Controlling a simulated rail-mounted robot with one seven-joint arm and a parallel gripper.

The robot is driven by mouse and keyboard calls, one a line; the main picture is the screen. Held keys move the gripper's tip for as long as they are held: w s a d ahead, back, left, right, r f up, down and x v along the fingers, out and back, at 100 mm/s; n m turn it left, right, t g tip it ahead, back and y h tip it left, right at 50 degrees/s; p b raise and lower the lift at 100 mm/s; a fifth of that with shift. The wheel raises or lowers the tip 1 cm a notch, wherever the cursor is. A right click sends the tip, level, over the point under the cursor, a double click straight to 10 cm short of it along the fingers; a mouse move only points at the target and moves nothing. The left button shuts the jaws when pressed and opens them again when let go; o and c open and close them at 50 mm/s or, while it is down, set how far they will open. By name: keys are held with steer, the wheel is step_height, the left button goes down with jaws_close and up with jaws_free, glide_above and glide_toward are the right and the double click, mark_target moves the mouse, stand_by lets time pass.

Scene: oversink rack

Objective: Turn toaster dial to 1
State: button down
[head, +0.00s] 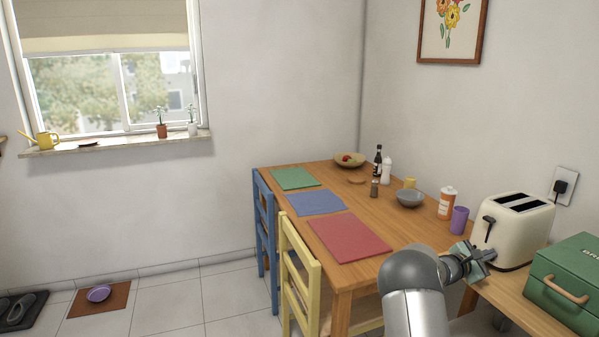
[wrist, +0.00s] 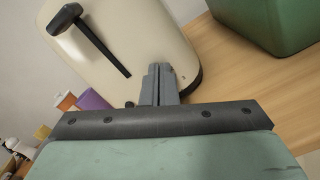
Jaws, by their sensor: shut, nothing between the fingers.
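The cream toaster (head: 519,230) stands at the right, beside the wall, with two dark slots on top. In the wrist view the toaster (wrist: 140,35) fills the upper left, tilted in the picture, and its black lever (wrist: 95,42) shows on the end face. My gripper (head: 484,257) is at the lower part of that end face. In the wrist view my gripper (wrist: 159,70) has its fingers together and empty, pointing at the face near its lower edge. I cannot make out the dial; the fingers cover part of the face. Whether they touch it I cannot tell.
A green box (head: 565,285) stands right of the toaster. A purple cup (head: 459,219) and an orange-and-white bottle (head: 446,203) stand to its left. The wooden table (head: 290,185) holds placemats and a grey bowl (head: 410,198). A plug (head: 560,187) sits in the wall outlet.

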steer(key=shift+w+a+f+b, duration=0.2)
steer(key=shift+w+f+b, duration=0.05)
steer(key=shift+b, duration=0.05)
stand_by(0.5)
steer(key=shift+r, duration=0.1)
steer(key=shift+r, duration=0.3)
steer(key=shift+a, duration=0.1)
steer(key=shift+b+v, duration=0.85)
steer(key=shift+v, duration=2)
steer(key=shift+s+r, duration=0.2)
